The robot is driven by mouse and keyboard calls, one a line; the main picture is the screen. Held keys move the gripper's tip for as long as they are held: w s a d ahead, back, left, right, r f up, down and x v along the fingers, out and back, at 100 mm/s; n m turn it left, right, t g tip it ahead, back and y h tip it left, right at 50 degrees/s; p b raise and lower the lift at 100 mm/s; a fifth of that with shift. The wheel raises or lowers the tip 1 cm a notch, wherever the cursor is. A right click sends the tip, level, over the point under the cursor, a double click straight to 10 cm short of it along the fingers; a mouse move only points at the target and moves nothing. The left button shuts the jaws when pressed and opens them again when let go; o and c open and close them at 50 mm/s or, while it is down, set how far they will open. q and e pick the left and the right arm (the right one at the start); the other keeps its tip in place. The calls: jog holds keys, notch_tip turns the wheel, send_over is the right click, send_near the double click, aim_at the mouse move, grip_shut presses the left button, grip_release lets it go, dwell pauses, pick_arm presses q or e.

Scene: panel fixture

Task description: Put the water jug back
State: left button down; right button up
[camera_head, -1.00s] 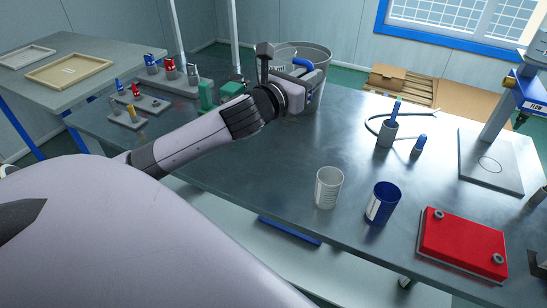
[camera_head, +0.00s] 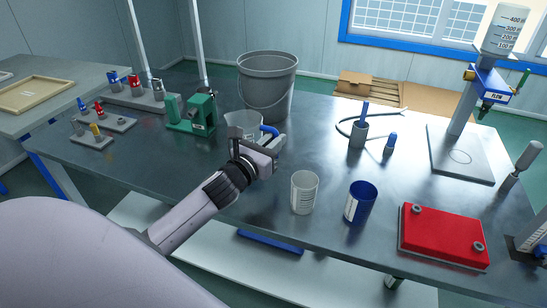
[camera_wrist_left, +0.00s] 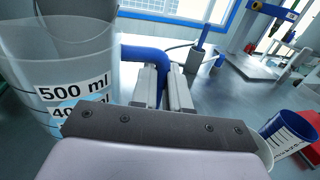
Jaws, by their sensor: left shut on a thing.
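The water jug (camera_head: 240,120) is a clear measuring jug with a blue handle. It appears upright in front of the grey bucket (camera_head: 268,82). My left gripper (camera_head: 274,143) is shut on the blue handle, and the gripper partly hides the jug's lower part. I cannot tell whether its base touches the table. In the left wrist view the jug (camera_wrist_left: 60,70) is at the left with a 500 ml mark, its handle (camera_wrist_left: 146,54) running between the fingers (camera_wrist_left: 165,86). My right gripper is not in view.
A white cup (camera_head: 304,192) and a blue cup (camera_head: 360,203) stand right of the gripper, near the front edge. A red box (camera_head: 442,236) lies further right. A green device (camera_head: 192,115) stands left of the jug. The middle of the table (camera_head: 330,160) is mostly clear.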

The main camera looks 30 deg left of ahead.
pick_arm(q)
jog(key=shift+f, duration=2.05)
jog(key=shift+f+b, duration=0.2)
jog(key=shift+b, duration=0.15)
jog(key=c, duration=1)
grip_release()
jog(key=shift+c, duration=0.2)
jog(key=s, duration=0.3)
jog(key=s+b, duration=0.1)
jog(key=s, duration=0.1)
jog(key=shift+s+a+f, duration=0.1)
jog(key=shift+s+f, duration=0.15)
jog(key=shift+s, duration=0.8)
